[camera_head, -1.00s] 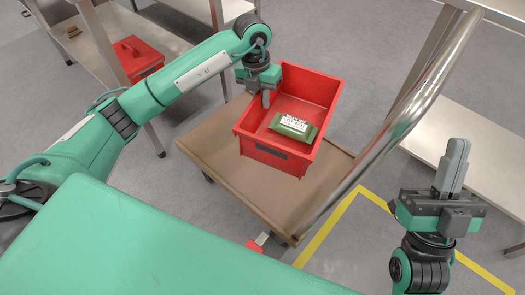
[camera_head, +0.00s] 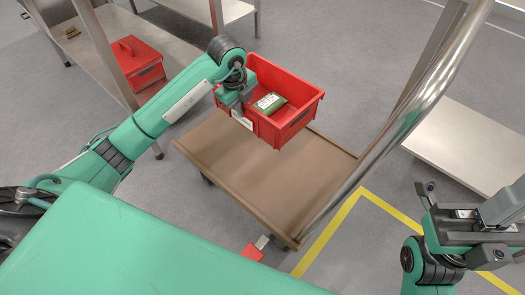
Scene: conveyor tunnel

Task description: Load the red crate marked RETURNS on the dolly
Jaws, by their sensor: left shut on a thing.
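A red crate (camera_head: 302,117) hangs at the far edge of the dolly, tilted a little, with a green and white packet (camera_head: 269,103) inside. A white label (camera_head: 241,119) shows on its left side; its text is too small to read. My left gripper (camera_head: 236,104) is shut on the crate's left wall. The dolly (camera_head: 265,190) has a flat brown deck, bare on top, and a shiny metal push handle (camera_head: 400,115) on its right. My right gripper (camera_head: 482,214) is at the right edge, away from the crate and partly cut off; its jaw state is unclear.
A red lidded box (camera_head: 137,62) with a handle sits by the metal shelving at the upper left. A low pale shelf (camera_head: 470,140) stands at the right. A yellow floor line (camera_head: 330,232) runs beside the dolly. A small red piece (camera_head: 252,252) shows at the dolly's near edge.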

